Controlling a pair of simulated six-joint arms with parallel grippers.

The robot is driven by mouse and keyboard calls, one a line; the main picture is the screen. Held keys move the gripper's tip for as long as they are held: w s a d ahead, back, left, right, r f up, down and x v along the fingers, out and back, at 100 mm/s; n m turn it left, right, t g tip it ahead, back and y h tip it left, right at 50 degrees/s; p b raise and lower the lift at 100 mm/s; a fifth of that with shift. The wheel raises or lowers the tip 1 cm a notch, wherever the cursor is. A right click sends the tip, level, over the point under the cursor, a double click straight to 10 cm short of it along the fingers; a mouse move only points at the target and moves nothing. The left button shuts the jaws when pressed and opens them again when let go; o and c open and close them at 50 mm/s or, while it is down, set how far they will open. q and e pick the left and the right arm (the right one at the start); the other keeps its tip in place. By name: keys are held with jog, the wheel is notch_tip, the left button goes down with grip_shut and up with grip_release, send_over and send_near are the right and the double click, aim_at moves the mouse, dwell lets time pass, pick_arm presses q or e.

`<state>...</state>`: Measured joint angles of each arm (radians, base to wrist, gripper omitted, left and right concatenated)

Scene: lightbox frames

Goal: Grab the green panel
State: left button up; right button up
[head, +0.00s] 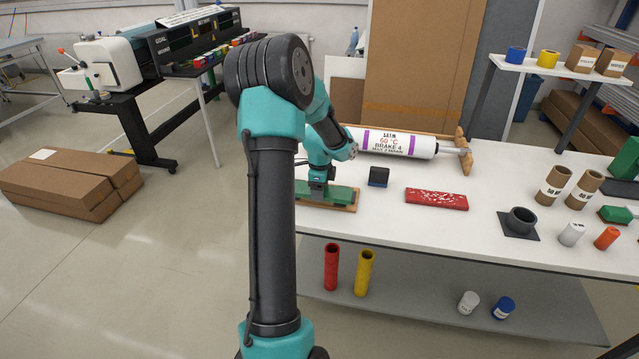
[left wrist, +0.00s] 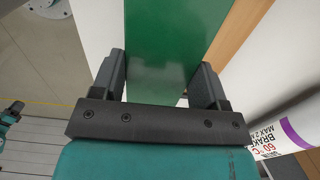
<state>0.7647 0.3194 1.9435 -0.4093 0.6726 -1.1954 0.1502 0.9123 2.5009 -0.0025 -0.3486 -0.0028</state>
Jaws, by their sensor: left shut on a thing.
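The green panel (head: 337,195) lies on a light wooden board (head: 346,208) near the left end of the white table. My left gripper (head: 319,192) points down onto it from above. In the left wrist view the green panel (left wrist: 168,45) runs between the two dark fingers of my left gripper (left wrist: 165,85), which is shut on it. The wooden board (left wrist: 236,35) shows beside the panel there. My left arm hides the panel's left end in the head view.
A white roll (head: 398,143) with purple bands lies on a wooden stand behind the panel. A dark block (head: 378,177) and a speckled red panel (head: 436,199) are to the right. The white table (head: 440,235) is clear in front.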

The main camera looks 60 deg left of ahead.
pick_arm(q)
jog(key=s+d+r, duration=0.1)
jog(key=s+d, duration=0.4)
jog(key=d, duration=0.5)
